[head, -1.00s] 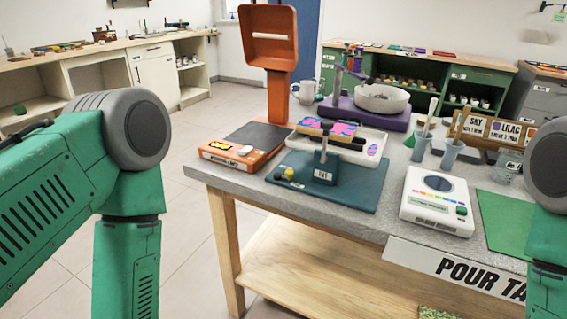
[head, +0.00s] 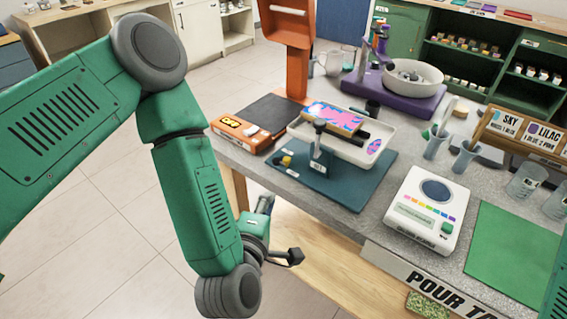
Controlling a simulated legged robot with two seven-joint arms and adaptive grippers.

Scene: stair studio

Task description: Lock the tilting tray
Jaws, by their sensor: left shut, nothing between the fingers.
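The tilting tray (head: 374,153) is a white shallow tray above a teal base (head: 345,187) on the grey table. A canvas with pink, blue and yellow paint (head: 336,117) lies over its far left part. A dark block with an upright lever (head: 319,150) topped by a dark knob stands at the tray's near side. Small yellow and dark knobs (head: 286,161) sit on the base's left corner. My left gripper (head: 267,201) is shut and empty, low in front of the table's near edge, partly hidden by my arm and apart from the tray. My right gripper is out of view.
An orange stand (head: 290,60) rises behind left. A purple turntable with a white bowl (head: 427,73) stands behind. A white scale (head: 427,210), grey cups (head: 466,156) and a green mat (head: 514,252) lie to the right. The floor at left is clear.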

